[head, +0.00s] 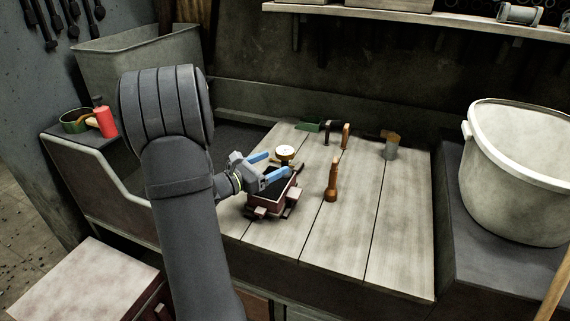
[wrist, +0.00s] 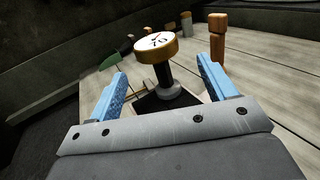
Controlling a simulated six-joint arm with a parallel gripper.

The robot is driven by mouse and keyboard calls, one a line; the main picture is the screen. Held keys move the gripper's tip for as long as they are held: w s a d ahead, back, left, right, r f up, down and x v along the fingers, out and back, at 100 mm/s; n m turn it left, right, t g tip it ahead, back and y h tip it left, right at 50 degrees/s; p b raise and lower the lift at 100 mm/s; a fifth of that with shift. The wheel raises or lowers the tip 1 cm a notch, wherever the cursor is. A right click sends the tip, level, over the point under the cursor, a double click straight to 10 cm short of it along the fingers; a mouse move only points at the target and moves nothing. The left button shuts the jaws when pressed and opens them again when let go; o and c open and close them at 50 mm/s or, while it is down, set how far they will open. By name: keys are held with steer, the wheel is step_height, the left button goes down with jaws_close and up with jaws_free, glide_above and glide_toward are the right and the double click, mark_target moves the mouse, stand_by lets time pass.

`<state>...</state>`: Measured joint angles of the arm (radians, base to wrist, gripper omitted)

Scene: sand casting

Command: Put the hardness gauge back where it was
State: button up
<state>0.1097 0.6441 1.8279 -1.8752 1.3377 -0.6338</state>
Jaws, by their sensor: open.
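The hardness gauge (head: 284,151) has a round white dial with a brass-coloured rim on a dark stem. In the wrist view the gauge (wrist: 157,47) stands roughly upright between and beyond my fingers, its foot on a dark surface. My gripper (head: 279,164) has blue fingers and is open, close to the gauge and above a small reddish moulding box (head: 266,207) with dark fill. In the wrist view my gripper (wrist: 163,85) shows a finger on each side of the gauge stem, with gaps.
A wooden-handled tool (head: 332,182) stands right of the box. A green trowel (head: 308,126), a brush (head: 390,142) and other tools are at the back of the plank bench (head: 400,220). A large pale bucket (head: 515,180) stands right. The bench's front right is clear.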

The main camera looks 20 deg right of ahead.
mark_target(285, 156)
steer(key=shift+x, duration=2.95)
steer(key=shift+w, duration=0.1)
steer(key=c, duration=1.4)
